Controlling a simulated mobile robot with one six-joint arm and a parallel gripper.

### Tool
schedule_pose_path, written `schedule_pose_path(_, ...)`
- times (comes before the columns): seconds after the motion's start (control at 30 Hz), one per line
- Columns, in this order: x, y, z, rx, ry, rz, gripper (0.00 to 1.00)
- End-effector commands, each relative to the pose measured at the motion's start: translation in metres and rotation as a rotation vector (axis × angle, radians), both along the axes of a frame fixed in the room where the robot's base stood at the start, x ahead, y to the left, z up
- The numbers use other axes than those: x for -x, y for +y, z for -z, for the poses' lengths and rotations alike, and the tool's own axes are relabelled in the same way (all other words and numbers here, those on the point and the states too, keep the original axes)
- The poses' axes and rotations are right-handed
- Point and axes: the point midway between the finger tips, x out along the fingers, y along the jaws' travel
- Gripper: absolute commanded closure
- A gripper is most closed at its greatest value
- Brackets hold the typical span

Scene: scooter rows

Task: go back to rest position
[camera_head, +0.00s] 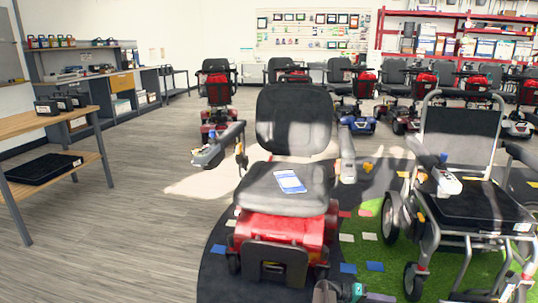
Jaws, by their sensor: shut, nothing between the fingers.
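My gripper (382,297) shows at the bottom edge, right of centre, as a dark part with a teal band. It is cut off by the frame. It is shut, and I see nothing held in it. It is low in front of a red scooter (285,225) with a dark grey seat, which faces away or toward me; I cannot tell which. A white and blue card (290,181) lies on that seat.
A wheelchair (465,200) stands close on the right, partly over a green mat (375,262). A wooden workbench (45,122) is at the left. More scooters (357,95) line the back. The grey floor (130,235) at the left is clear.

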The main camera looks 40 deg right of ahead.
Motion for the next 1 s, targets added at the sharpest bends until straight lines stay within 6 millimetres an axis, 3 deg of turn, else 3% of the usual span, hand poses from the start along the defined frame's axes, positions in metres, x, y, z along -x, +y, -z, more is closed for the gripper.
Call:
schedule_pose_path(0.03, -0.015, 0.009, -0.014, -0.008, -0.001, -0.024, 1.00)
schedule_pose_path(0.4, -0.098, 0.077, -0.041, -0.079, -0.029, -0.153, 1.00)
schedule_pose_path(0.7, -0.149, 0.145, -0.058, -0.173, -0.055, -0.244, 1.00)
schedule_pose_path(1.0, -0.182, 0.223, -0.074, -0.301, -0.068, -0.327, 1.00)
